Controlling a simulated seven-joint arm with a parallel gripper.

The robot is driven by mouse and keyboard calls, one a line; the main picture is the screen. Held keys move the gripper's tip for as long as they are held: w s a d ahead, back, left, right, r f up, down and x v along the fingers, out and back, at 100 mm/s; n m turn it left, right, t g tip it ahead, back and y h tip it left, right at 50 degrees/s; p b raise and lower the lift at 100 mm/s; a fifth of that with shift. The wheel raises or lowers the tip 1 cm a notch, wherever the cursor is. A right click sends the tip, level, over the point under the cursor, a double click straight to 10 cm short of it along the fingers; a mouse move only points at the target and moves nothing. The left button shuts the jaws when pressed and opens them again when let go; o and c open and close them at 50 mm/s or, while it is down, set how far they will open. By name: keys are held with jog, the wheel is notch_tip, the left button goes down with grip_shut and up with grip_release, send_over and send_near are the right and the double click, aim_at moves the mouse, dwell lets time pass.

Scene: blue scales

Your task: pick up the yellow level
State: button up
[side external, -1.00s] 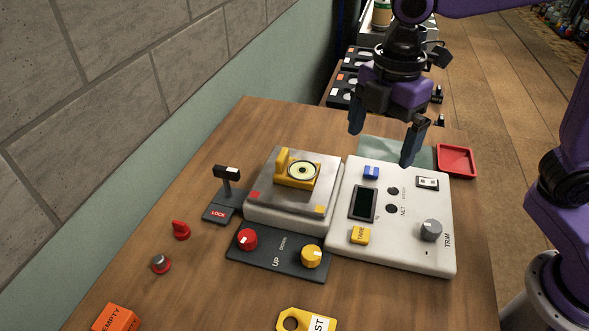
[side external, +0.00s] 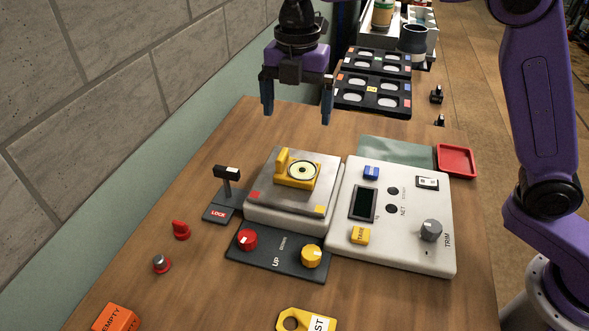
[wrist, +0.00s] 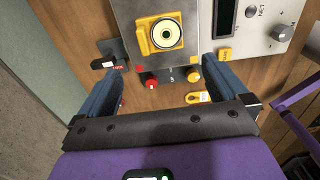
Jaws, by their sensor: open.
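The yellow level (side external: 298,172) sits on the grey metal plate (side external: 265,208) of the scale. It has a round pale dial with a dark centre and a raised yellow block at its left end. It also shows in the wrist view (wrist: 160,35), ahead of my fingers and roughly midway between their lines. My gripper (side external: 297,112) is open and empty, in the air above and behind the level in the side view. In the wrist view my gripper (wrist: 158,75) has its two blue fingers spread wide.
A white panel (side external: 410,250) with display, buttons and knob adjoins the plate on the right. A black lever marked LOCK (side external: 226,195) stands at left. A dark panel (side external: 270,262) with red and yellow knobs lies in front. A red tray (side external: 456,161) is at back right.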

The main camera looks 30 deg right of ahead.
aim_at(297, 169)
notch_tip(297, 169, down, 14)
dwell(0.6)
jog(key=c, duration=0.8)
